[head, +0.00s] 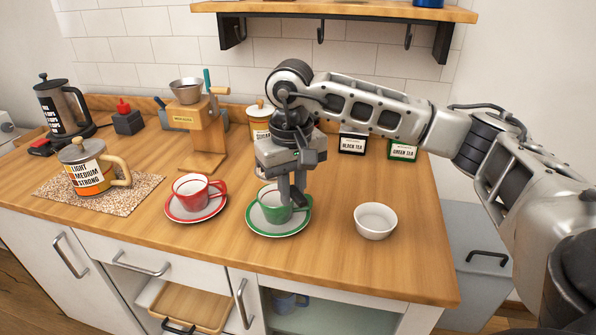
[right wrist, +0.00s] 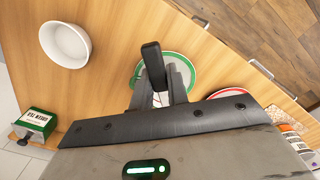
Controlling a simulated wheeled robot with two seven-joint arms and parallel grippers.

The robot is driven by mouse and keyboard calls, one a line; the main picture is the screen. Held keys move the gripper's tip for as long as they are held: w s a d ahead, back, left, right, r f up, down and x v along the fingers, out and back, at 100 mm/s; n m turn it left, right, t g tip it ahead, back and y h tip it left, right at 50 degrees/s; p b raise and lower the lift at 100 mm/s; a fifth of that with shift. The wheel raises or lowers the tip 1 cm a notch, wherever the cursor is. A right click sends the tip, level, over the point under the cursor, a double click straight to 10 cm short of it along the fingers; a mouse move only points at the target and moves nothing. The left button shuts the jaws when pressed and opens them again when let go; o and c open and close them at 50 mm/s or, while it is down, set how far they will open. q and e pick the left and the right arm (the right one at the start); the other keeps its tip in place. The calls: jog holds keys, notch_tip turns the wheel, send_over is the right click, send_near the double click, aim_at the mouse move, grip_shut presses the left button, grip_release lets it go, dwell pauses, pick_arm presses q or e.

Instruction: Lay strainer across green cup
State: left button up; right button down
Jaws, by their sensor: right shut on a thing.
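The green cup (head: 271,208) stands upright on a green-rimmed saucer (head: 261,230) near the middle of the counter. My right gripper (head: 293,197) points down over the cup's right side, its fingers covering part of the rim. In the right wrist view the fingers (right wrist: 158,75) are closed over the cup and green-rimmed saucer (right wrist: 188,61). My left gripper is not in view.
A red cup (head: 190,191) on a saucer stands left of the green cup. A white bowl (head: 375,221) stands to the right, with clear wood around it.

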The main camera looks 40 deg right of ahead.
jog(key=shift+d+r, duration=0.15)
jog(key=shift+d, duration=0.25)
jog(key=shift+f+b, duration=0.4)
jog(key=shift+f, duration=0.15)
jog(key=shift+f+b, duration=0.4)
jog(key=shift+f, duration=0.2)
notch_tip(320, 180, down, 4)
jog(key=b, duration=0.2)
jog(key=shift+w+b, duration=0.1)
jog(key=shift+b, duration=0.3)
jog(key=shift+f, duration=0.1)
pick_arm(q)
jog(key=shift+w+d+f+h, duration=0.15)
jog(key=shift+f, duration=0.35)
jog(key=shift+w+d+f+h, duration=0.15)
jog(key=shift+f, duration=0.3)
